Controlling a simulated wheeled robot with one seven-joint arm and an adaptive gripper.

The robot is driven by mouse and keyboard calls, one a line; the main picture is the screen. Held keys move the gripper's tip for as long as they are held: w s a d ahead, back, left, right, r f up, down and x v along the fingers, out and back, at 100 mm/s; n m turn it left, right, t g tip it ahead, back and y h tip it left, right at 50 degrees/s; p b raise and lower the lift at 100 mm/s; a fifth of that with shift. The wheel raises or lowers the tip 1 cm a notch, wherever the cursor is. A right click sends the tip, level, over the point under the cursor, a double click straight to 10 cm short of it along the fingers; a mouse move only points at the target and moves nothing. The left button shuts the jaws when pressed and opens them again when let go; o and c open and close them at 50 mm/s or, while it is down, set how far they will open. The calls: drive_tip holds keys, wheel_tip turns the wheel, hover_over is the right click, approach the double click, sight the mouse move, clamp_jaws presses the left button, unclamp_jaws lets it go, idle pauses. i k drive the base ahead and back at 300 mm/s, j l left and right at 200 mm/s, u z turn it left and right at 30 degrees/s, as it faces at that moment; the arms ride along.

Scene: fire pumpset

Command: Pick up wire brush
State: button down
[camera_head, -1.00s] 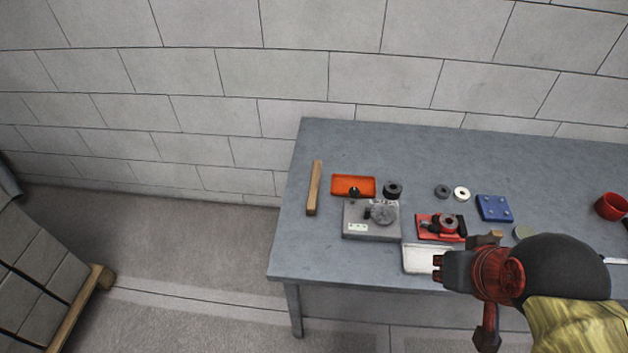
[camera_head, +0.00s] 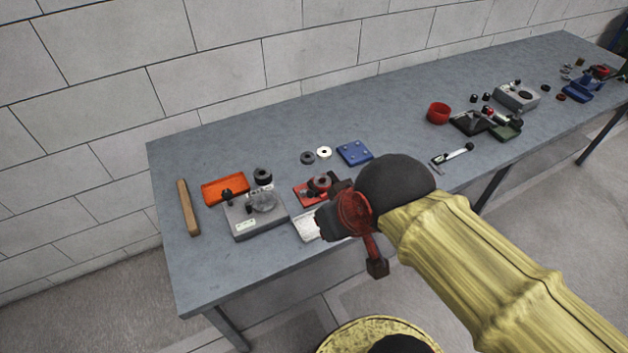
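A long wooden bar (camera_head: 188,208) lies at the left end of the grey table; it may be the wire brush, but no bristles show. I cannot make out a wire brush for certain. My gripper (camera_head: 324,221) is over the table's front part, beside a red fixture (camera_head: 312,194) and a white tray (camera_head: 306,227), to the right of the wooden bar and well apart from it. Its fingers are dark and seen at an angle, so their opening does not show. My gripper and arm hide part of the table and tray.
The grey table (camera_head: 230,158) runs along a block wall. An orange tray (camera_head: 224,190), a grey box fixture (camera_head: 252,219), a blue plate (camera_head: 354,153) and dark and white rings stand near. A red cup (camera_head: 438,113) and more fixtures are farther right. The table's back strip is clear.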

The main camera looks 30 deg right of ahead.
sight(186, 201)
drive_tip(key=k+j, duration=0.1)
drive_tip(key=j, duration=0.2)
drive_tip(key=k+j, duration=0.1)
drive_tip(key=j, duration=0.15)
drive_tip(key=i+j+z, duration=0.1)
drive_tip(key=j, duration=0.4)
drive_tip(key=i+j+z, duration=0.15)
drive_tip(key=j, duration=0.35)
drive_tip(key=i+j+z, duration=0.1)
drive_tip(key=j, duration=0.4)
drive_tip(key=i+j+z, duration=0.15)
drive_tip(key=j, duration=0.35)
drive_tip(key=i+j, duration=0.15)
drive_tip(key=j, duration=0.15)
drive_tip(key=i+j+z, duration=0.1)
drive_tip(key=j, duration=0.25)
drive_tip(key=i+j, duration=0.25)
